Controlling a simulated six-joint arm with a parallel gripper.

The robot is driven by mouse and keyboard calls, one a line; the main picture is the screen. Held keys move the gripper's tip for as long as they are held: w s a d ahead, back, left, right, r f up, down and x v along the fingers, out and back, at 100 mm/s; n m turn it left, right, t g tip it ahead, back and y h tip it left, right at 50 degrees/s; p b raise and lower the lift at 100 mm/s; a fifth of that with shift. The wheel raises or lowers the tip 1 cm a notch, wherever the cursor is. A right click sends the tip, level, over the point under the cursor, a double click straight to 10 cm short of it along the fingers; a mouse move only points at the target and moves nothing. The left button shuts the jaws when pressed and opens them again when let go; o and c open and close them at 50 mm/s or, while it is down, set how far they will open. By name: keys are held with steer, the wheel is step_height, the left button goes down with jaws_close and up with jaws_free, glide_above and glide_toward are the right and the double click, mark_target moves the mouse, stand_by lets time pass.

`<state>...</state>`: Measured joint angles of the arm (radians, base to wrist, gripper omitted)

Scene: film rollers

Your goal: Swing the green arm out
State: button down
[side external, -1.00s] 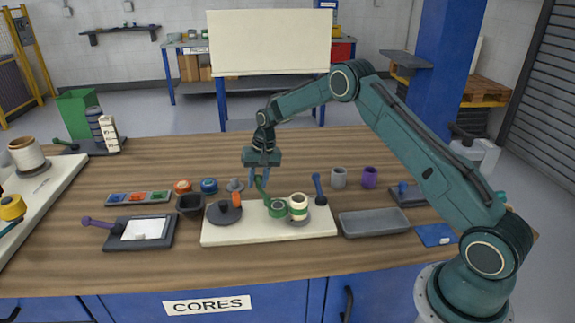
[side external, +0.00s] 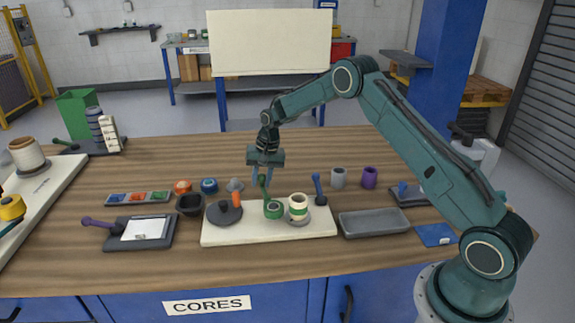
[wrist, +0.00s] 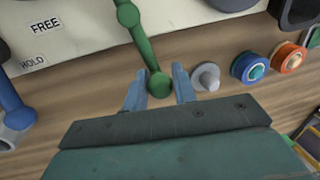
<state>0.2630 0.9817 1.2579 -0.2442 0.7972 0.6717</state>
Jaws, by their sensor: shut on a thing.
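The green arm (side external: 263,183) stands on the cream base plate (side external: 225,236) and carries a green roller (side external: 274,211) at its front end. A cream roll with a green band (side external: 298,204) is to the right of the green roller, with a small gap between them. My gripper (side external: 263,180) is shut on the green arm's knob end. In the wrist view the green knob (wrist: 159,86) lies between the two fingers of my gripper (wrist: 160,78). The arm runs up from there over the plate. Exact finger contact is hard to see.
A blue lever (side external: 318,187) stands right of the cream roll. A dark disc with an orange-handled piece (side external: 224,212) is on the plate's left. FREE (wrist: 46,25) and HOLD (wrist: 33,63) labels are on the plate. A grey tray (side external: 375,223) lies to the right.

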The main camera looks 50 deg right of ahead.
steer(key=shift+s+d+r+m+h, duration=0.15)
steer(key=shift+s+d+m, duration=0.25)
steer(key=shift+m, duration=0.55)
steer(key=shift+s+d+f+m+h, duration=0.15)
steer(key=shift+s+d+m, duration=0.2)
steer(key=shift+m, duration=0.6)
steer(key=shift+s+d+r+m+t+h, duration=0.15)
steer(key=shift+s+d+m+t, duration=0.2)
steer(key=shift+m, duration=0.5)
steer(key=shift+s+d+f+m+t+h, duration=0.15)
steer(key=shift+s+m, duration=0.25)
steer(key=shift+m, duration=0.45)
steer(key=shift+r, duration=0.1)
steer(key=c, duration=1.2)
jaws_free()
steer(key=shift+s, duration=0.15)
steer(key=shift+o, duration=0.2)
steer(key=v, duration=1.3)
steer(key=shift+r, duration=0.4)
